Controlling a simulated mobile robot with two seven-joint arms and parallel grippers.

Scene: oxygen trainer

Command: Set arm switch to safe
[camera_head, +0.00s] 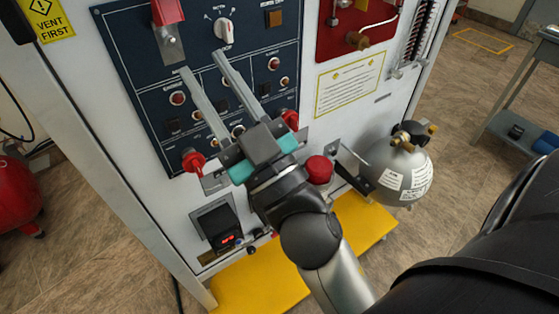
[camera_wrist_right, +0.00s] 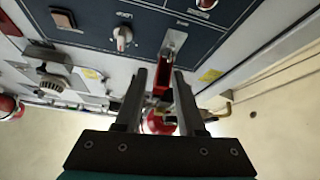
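A red-covered switch (camera_head: 167,12) on a metal plate sits at the top left of the dark blue panel (camera_head: 130,75); it is cut by the picture's top edge. A white rotary knob (camera_head: 224,31) is to its right. The labels are too small to read, so I cannot tell which one is the arm switch. My right gripper (camera_head: 200,62) is open and empty, its fingertips pointing up the panel, below the red cover and the knob. In the right wrist view the red cover (camera_wrist_right: 165,76) appears between the open fingertips, apparently untouched. My left gripper is not in view.
Red knobs (camera_head: 193,160) stick out along the panel's lower edge. A red button (camera_head: 319,170) and a grey gas cylinder (camera_head: 400,165) are right of my wrist. A yellow platform (camera_head: 262,281) lies below the cabinet. A red tank (camera_head: 17,197) stands at far left.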

